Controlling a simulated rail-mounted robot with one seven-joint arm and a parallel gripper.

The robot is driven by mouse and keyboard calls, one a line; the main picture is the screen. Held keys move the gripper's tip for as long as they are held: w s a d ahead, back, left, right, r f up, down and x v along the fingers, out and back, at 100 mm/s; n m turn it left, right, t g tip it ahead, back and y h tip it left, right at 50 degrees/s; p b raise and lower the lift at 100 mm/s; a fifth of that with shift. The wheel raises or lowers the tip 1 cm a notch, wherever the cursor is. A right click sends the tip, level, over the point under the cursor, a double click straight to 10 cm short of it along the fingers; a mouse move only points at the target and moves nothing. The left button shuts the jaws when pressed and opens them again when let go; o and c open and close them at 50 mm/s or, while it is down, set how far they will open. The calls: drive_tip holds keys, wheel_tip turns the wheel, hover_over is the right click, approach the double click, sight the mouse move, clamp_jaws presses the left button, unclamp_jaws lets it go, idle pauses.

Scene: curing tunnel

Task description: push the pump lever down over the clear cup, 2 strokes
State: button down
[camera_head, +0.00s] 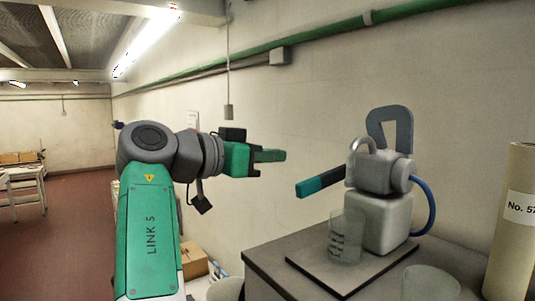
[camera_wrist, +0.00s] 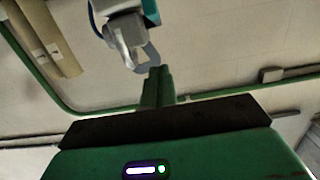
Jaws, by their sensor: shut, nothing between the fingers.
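The pump (camera_head: 380,215) is a pale block with a grey head, a curved spout and a blue hose at its right. Its lever (camera_head: 322,181) is a dark bar with a teal end, sticking out to the left and tilted slightly down towards its free end. The clear cup (camera_head: 346,238) has dark marks and stands upright in front of the pump. My gripper (camera_head: 272,155) is shut and empty, left of the pump and a little above the lever's free end, apart from it in the picture. In the wrist view my shut fingers (camera_wrist: 157,86) point towards the pump (camera_wrist: 125,28).
A dark board (camera_head: 318,277) lies under the pump and cup on the grey bench (camera_head: 268,262). Another clear cup (camera_head: 430,284) stands at the front right, near a tall tan roll (camera_head: 512,225). A grey loop (camera_head: 389,128) rises behind the pump head. The wall is close behind.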

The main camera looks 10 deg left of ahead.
drive_tip(key=w+d+f+p, duration=0.3)
drive_tip(key=w+d+f, duration=0.1)
drive_tip(key=d, duration=0.1)
drive_tip(key=shift+w+f, duration=0.2)
drive_tip(key=shift+f, duration=0.1)
